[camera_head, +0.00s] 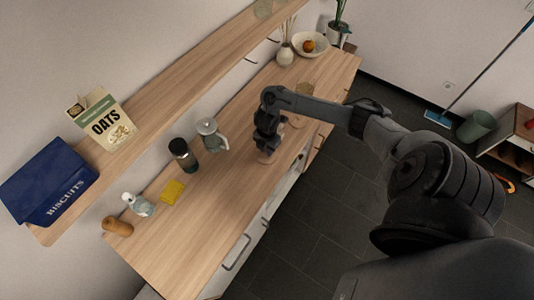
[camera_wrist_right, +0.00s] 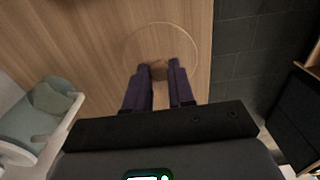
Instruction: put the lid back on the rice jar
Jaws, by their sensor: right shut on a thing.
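My right gripper (camera_head: 265,150) points down over the wooden counter (camera_head: 225,200). In the wrist view its two dark fingers (camera_wrist_right: 160,72) are shut on the wooden knob (camera_wrist_right: 158,71) of a clear, round lid. The lid's thin rim (camera_wrist_right: 160,23) shows as a ring over the wood. In the head view a pale edge of the lid (camera_head: 266,158) shows under the fingers. I cannot tell whether it touches the counter. A see-through jar (camera_head: 304,89), likely the rice jar, stands farther along the counter, partly hidden behind my right forearm. My left gripper is out of view.
A grey-lidded jug (camera_head: 212,136) stands left of the gripper, beside a dark tumbler (camera_head: 183,154). A yellow sponge (camera_head: 172,192), soap bottle (camera_head: 138,204) and brown item (camera_head: 117,226) lie nearer. A fruit bowl (camera_head: 310,44) and vase (camera_head: 285,54) stand at the far end.

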